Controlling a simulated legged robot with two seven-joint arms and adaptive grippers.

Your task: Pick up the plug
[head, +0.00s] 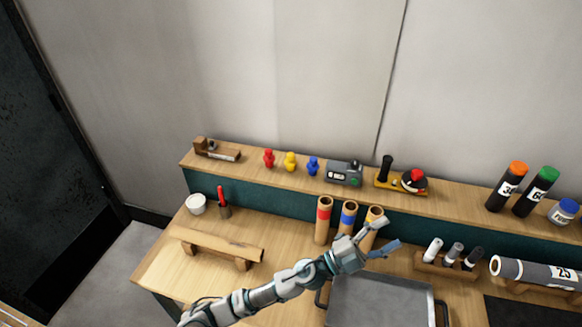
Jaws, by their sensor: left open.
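Three small plug-like pieces stand in a row on the raised back shelf: a red one (268,158), a yellow one (290,161) and a blue one (313,165). Which of them is the plug I cannot tell. My left gripper (391,235) is open and empty, its fingers spread toward the right. It is below and to the right of these pieces in the picture, apart from them, in front of the tubes. It partly hides the right tube. My right gripper is not in view.
A grey tray (375,312) lies under my left arm. A holder with markers (446,264) and a large grey roll (535,271) are to the right.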

